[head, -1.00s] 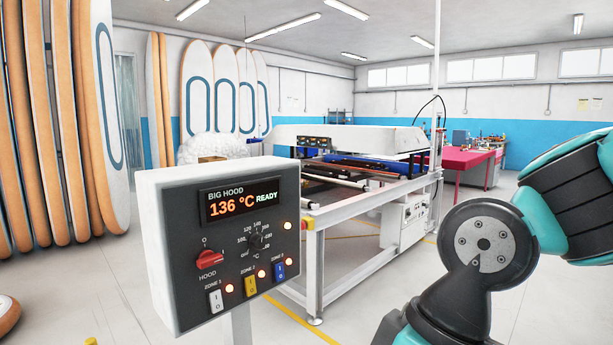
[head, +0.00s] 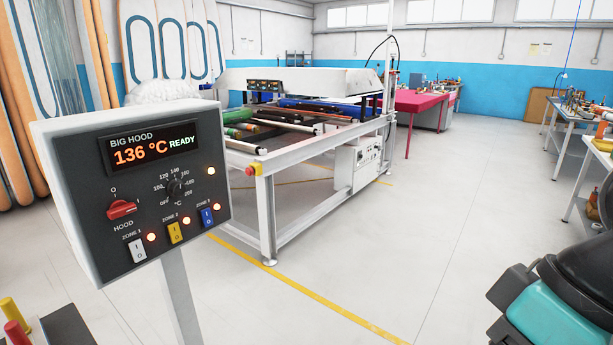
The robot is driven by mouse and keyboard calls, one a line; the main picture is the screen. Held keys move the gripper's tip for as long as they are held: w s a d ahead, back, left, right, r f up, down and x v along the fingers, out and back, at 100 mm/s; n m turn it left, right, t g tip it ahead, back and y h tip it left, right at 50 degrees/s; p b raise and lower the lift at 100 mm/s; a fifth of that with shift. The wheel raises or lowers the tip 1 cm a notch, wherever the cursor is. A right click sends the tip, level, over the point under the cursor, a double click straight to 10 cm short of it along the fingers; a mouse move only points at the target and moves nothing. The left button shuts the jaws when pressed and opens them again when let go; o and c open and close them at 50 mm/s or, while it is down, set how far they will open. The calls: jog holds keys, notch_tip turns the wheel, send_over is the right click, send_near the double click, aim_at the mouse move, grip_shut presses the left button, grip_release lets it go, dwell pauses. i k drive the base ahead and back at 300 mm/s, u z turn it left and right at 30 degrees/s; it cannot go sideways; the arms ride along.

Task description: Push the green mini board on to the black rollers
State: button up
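A small green shape (head: 236,132) shows at the near left end of the machine's frame, just behind the control box; it may be the green mini board, but it is partly hidden and too small to be sure. Dark rollers or bars (head: 283,124) lie across the frame beneath the white hood, some with orange or pale parts. I cannot tell whether the green shape touches them. My gripper is out of view; only teal and black parts of my arm show at the lower right.
A control box (head: 150,180) reading 136 °C READY stands close at the left on a post. The white machine frame (head: 320,155) with its hood (head: 300,82) is behind it. A red table (head: 412,104) is farther back. Workbenches (head: 580,130) line the right. The central floor is clear.

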aim_at(245, 114)
jog(key=z, duration=0.1)
jog(key=i, duration=2.1)
jog(key=u, duration=0.35)
jog(key=i, duration=2.4)
jog(key=u, duration=0.9)
jog(key=i, duration=1.15)
jog(key=u, duration=0.25)
jog(key=k, duration=1.7)
jog(key=u, duration=1.15)
jog(key=i, duration=2.1)
jog(key=u, duration=0.05)
